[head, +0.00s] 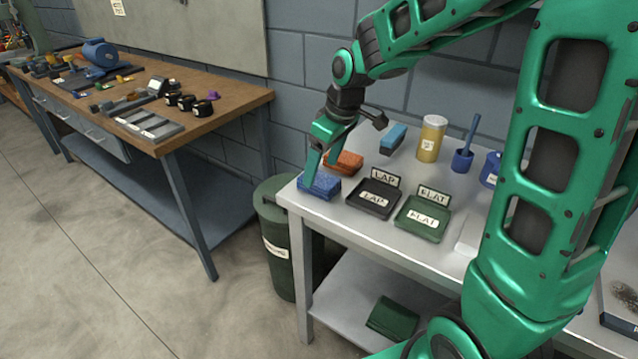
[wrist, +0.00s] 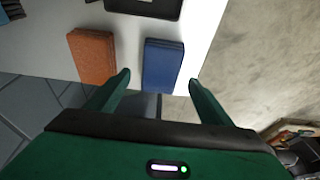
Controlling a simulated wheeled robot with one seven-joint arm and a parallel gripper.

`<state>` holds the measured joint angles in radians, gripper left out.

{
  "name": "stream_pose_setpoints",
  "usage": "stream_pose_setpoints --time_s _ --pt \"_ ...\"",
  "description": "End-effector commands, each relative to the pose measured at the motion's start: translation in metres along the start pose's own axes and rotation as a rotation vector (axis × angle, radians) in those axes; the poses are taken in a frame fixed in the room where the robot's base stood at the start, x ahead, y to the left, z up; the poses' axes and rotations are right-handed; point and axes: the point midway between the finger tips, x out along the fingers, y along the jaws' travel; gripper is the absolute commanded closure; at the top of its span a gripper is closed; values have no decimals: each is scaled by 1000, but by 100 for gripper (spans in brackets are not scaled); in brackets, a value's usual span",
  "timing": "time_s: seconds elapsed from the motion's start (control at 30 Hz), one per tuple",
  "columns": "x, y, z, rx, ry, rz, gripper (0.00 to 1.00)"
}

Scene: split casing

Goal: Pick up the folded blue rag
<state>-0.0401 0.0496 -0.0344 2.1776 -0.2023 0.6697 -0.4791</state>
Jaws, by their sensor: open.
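The folded blue rag (head: 321,186) lies at the left front corner of the grey table in the head view. In the wrist view the blue rag (wrist: 163,64) lies just ahead of my fingertips, between their lines. My gripper (head: 322,160) is above the rag in the head view, fingers pointing down, and partly hides it. In the wrist view my gripper (wrist: 160,82) is open with nothing between its fingers. I cannot tell whether a finger touches the rag.
An orange folded rag (head: 346,162) lies close behind the blue one; it also shows left of it in the wrist view (wrist: 92,55). A black LAP tray (head: 366,207) and green FLAT tray (head: 413,232) stand to the right. A green bin (head: 272,229) stands beside the table.

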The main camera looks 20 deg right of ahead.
Motion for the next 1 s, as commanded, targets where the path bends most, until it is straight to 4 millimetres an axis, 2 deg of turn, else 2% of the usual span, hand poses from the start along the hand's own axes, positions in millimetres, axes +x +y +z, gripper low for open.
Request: stream_pose_setpoints --time_s 0.1,0.23,1.0 --pt "17 0 2 0 -3 -2 26" --pt "27 1 2 1 -2 -1 26" --pt "32 1 2 2 0 0 26"
